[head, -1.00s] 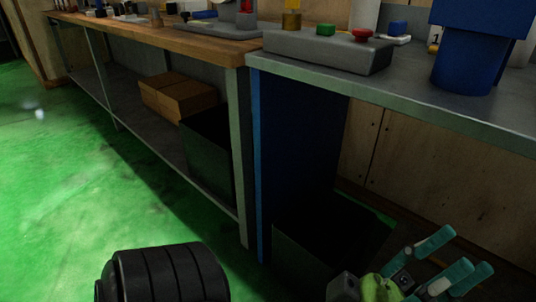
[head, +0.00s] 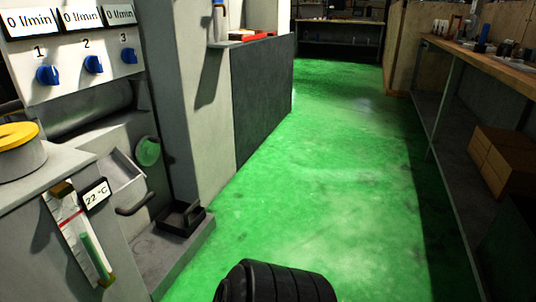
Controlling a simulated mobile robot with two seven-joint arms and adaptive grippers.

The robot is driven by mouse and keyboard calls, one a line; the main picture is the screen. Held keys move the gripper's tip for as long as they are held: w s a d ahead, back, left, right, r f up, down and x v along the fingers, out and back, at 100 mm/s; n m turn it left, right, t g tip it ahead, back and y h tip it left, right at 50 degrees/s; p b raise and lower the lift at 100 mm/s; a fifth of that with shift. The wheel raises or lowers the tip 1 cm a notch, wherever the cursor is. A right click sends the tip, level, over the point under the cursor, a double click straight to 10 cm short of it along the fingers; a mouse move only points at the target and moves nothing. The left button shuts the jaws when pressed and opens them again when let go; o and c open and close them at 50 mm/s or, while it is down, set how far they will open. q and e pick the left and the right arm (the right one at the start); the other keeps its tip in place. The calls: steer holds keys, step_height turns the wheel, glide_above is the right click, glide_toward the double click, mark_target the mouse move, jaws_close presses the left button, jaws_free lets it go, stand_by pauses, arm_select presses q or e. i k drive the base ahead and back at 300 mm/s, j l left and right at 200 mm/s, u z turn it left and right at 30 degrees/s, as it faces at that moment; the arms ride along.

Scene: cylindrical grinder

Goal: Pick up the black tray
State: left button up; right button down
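A small black tray (head: 181,217) with raised walls sits on the low grey ledge at the foot of the machine, at the lower left of the head view. It looks empty, and nothing is touching it. Neither of my grippers is in view now. A black ribbed part at the bottom middle appears to be mine.
The grey machine (head: 60,180) fills the left side, with blue knobs, a yellow-topped cylinder (head: 18,150) and a handle (head: 137,204) near the tray. Green floor (head: 310,180) is open in the middle.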

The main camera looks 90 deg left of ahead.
mark_target(180, 218)
steer(key=u, duration=3.5)
steer(key=i+l+u, duration=0.1)
steer(key=i+l, duration=0.3)
steer(key=i+l+u, duration=0.1)
steer(key=i+l, duration=0.25)
steer(key=i+l+u, duration=0.1)
steer(key=i+l, duration=0.25)
steer(key=l, duration=0.15)
steer(key=i+l+u, duration=0.15)
steer(key=i+l, duration=0.15)
steer(key=l, duration=0.2)
steer(key=i+l+u, duration=0.1)
steer(key=i+l, duration=0.25)
steer(key=l, duration=0.15)
